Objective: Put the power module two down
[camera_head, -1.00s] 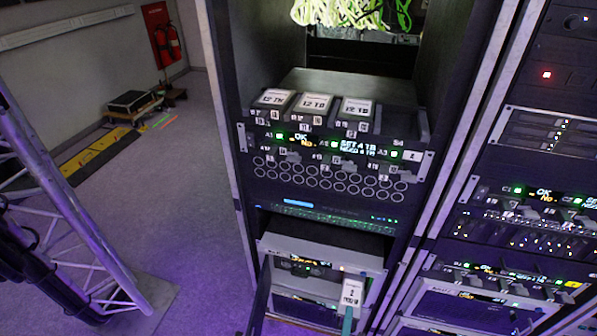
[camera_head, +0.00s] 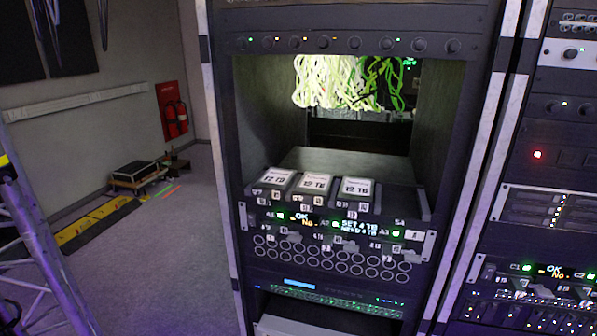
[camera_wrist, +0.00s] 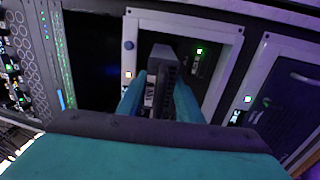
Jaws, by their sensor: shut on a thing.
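My gripper (camera_wrist: 158,92) shows in the wrist view, its two teal fingers closed on a dark boxy module (camera_wrist: 166,62). The module has a ribbed dark end and a white label on its side, too small to read here. I take it for power module two, but the wrist view alone does not confirm it. It is in front of a light-framed unit (camera_wrist: 228,50) with a dark recess. I cannot tell whether it touches the recess. Neither gripper nor held module shows in the head view.
In the head view, three white-topped boxes (camera_head: 315,184) sit on a rack shelf above a panel with displays and round ports (camera_head: 330,262). Bundled green and yellow cables (camera_head: 345,82) hang above. Another rack stands at right; a truss (camera_head: 40,240) stands at left.

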